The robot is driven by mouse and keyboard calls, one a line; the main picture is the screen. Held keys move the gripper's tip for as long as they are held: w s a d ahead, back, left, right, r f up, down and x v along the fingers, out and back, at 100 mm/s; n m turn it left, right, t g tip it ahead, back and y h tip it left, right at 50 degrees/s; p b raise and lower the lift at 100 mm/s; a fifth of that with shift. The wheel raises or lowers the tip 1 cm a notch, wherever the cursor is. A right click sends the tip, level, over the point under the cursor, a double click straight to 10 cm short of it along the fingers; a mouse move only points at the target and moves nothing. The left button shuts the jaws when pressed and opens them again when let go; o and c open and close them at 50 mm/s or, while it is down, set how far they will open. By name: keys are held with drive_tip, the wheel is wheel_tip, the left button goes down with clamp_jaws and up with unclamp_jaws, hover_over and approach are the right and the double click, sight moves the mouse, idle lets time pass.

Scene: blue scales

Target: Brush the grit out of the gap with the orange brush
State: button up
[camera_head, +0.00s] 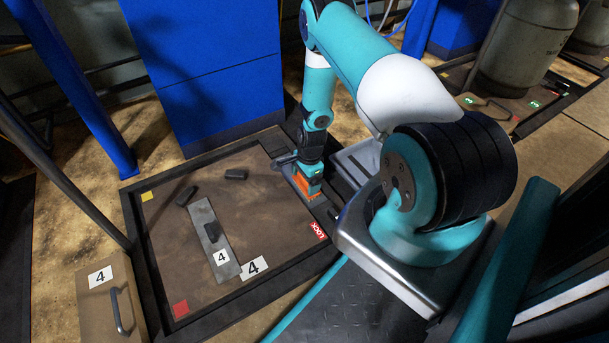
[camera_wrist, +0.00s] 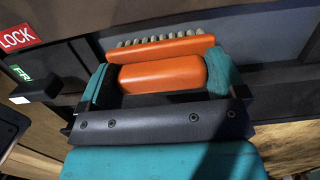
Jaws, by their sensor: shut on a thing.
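The orange brush (camera_wrist: 162,74) is held between the teal fingers of my gripper (camera_wrist: 160,82), with its pale bristles pointing away from the palm. In the head view the orange brush (camera_head: 305,188) is low at the right edge of the brown scale plate (camera_head: 175,235). My gripper (camera_head: 312,172) is above it, pointing down, shut on it. The gap appears as a dark line between the plate and its black frame (camera_head: 225,315). I cannot tell whether the bristles touch the gap. No grit can be made out at this size.
A grey strip (camera_head: 205,225) and several dark blocks (camera_head: 236,174) lie on the plate. A red LOCK label (camera_head: 318,230) is on the frame near the brush. A grey bin (camera_head: 350,158) stands right of my gripper. A blue cabinet (camera_head: 205,70) rises behind.

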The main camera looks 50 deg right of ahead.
drive_tip(key=shift+s+r+p, duration=0.25)
drive_tip(key=shift+s+p, duration=0.05)
drive_tip(key=shift+p, duration=0.05)
drive_tip(key=shift+w+a+r+p, duration=0.15)
drive_tip(key=shift+r+p, duration=0.25)
drive_tip(key=shift+r, duration=0.45)
wheel_tip(320, 180, up, 2)
drive_tip(key=shift+r+p, duration=0.1)
drive_tip(key=shift+p, duration=0.9)
drive_tip(key=shift+r+p, duration=1.55)
drive_tip(key=shift+r, duration=0.2)
drive_tip(key=shift+r, duration=0.1)
